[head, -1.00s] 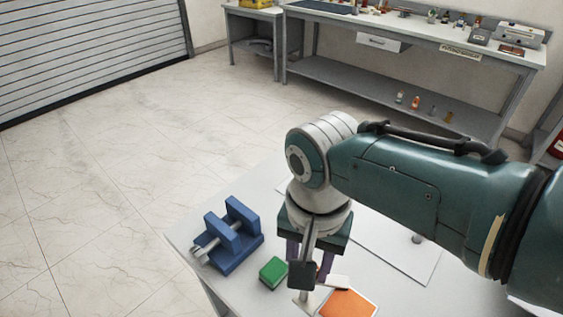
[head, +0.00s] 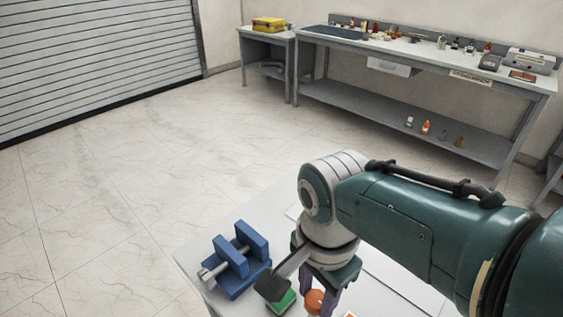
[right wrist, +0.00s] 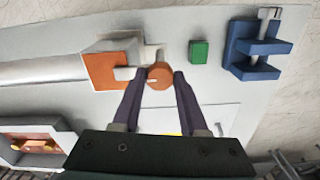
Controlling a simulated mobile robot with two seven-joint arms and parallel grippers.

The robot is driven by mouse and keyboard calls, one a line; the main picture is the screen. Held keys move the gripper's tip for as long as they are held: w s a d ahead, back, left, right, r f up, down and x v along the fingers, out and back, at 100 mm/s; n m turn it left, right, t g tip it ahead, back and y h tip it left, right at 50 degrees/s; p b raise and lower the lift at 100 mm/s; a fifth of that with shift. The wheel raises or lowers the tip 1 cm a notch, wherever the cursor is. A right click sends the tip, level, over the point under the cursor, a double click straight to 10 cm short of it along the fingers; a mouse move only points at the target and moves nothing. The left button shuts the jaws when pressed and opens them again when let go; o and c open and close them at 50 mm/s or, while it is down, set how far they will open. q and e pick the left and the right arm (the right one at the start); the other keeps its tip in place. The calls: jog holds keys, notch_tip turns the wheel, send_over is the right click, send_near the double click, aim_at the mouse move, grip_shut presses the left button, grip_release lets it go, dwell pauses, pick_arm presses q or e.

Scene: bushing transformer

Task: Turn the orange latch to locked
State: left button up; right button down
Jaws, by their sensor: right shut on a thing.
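The orange latch shows as a round orange disc (right wrist: 159,76) with a pale mark, in the right wrist view. My right gripper (right wrist: 161,73) has its two dark purple fingers on either side of the disc and is shut on it. In the head view the orange disc (head: 315,301) shows between the fingers of the right gripper (head: 318,296), low in the picture. Beside the disc is a white box with an orange face (right wrist: 106,70) and a white bar across it. The left gripper is not in view.
A green block (head: 284,301) and a blue vise-like fixture (head: 236,262) stand left of my right gripper on the white table (head: 200,246). An open box with an orange inside (right wrist: 38,143) lies at lower left in the right wrist view. A cluttered workbench (head: 400,45) stands far behind.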

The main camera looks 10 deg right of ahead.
aim_at(316, 298)
dwell(0.3)
jog(key=shift+c, duration=2.2)
grip_release()
notch_tip(316, 298, up, 10)
jog(key=p, duration=0.5)
